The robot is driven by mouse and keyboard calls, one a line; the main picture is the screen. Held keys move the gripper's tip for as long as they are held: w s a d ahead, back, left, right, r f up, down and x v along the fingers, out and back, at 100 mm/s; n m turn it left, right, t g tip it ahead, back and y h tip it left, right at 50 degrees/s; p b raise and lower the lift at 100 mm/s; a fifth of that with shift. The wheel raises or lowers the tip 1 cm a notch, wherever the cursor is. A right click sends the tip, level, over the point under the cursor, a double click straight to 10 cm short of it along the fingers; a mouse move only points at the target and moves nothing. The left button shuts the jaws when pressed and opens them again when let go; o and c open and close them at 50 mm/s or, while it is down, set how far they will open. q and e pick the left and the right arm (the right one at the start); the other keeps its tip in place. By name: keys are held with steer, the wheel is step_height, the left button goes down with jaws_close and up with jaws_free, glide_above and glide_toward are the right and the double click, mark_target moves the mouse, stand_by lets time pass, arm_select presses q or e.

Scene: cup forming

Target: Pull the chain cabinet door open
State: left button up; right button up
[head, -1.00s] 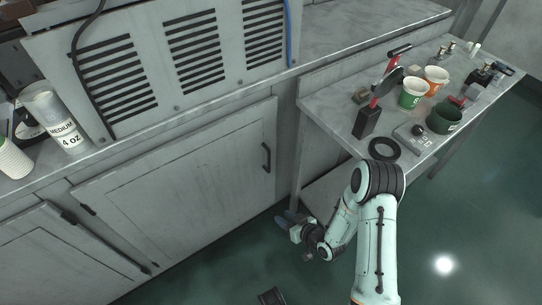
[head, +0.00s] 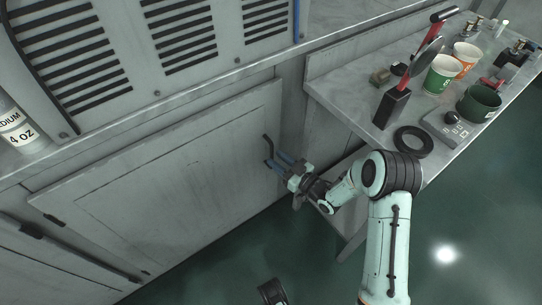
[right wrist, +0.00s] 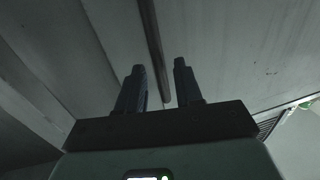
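The grey cabinet door (head: 165,190) under the counter looks closed, flush with its frame. Its dark vertical bar handle (head: 265,144) is near the door's right edge. Gaps show on both sides of the bar, so the gripper is open. Whether the bar is fully between the fingertips in depth is unclear. My left gripper is not in view.
A side table (head: 350,100) at right holds paper cups, a dark green cup (head: 480,103), a black ring (head: 412,141) and a black block with a red-handled tool. My right forearm passes close to its front edge. Green floor (head: 210,275) before the door is largely clear.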

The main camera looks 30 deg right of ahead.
mark_target(272, 155)
steer(key=shift+x, duration=1.7)
jaws_close()
steer(key=shift+s, duration=0.1)
